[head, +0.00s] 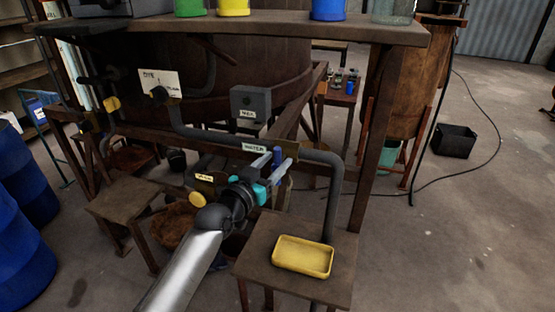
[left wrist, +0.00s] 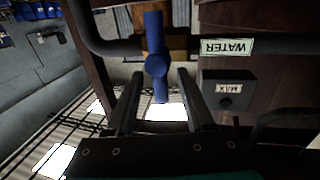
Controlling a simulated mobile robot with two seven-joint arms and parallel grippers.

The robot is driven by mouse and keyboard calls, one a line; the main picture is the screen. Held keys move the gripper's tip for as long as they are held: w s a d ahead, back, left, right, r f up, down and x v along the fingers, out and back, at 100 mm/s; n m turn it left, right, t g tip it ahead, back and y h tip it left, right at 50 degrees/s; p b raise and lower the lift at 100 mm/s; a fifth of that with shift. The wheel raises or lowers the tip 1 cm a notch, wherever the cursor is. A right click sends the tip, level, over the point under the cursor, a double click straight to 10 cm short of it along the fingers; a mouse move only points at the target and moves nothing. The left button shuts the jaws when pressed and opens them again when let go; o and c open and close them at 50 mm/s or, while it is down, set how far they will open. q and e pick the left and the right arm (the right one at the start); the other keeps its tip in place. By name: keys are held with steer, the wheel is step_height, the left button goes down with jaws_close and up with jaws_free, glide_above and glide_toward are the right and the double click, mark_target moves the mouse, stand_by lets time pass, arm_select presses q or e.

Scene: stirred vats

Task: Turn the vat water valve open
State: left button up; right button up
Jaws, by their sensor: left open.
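The blue water valve handle (left wrist: 154,35) sits on the dark pipe beside the upside-down WATER label (left wrist: 228,46) in the left wrist view. Its lower end reaches between the fingertips of my left gripper (left wrist: 160,78). The fingers are open, one on each side, with gaps to the handle. In the head view, the blue handle (head: 277,155) shows between the fingers of my left gripper (head: 279,163), just right of the WATER label (head: 254,148). The handle looks in line with the fingers; the valve body is partly hidden. My right gripper is in neither view.
The pipe (head: 335,200) bends down right of the gripper. A yellow tray (head: 302,257) sits on a small table below. A grey MAX box (head: 250,103) is above the pipe. Blue barrels (head: 22,255) stand far left.

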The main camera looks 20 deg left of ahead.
arm_select(q)
steer(key=shift+w+d, duration=0.2)
steer(key=shift+w, duration=0.5)
jaws_close()
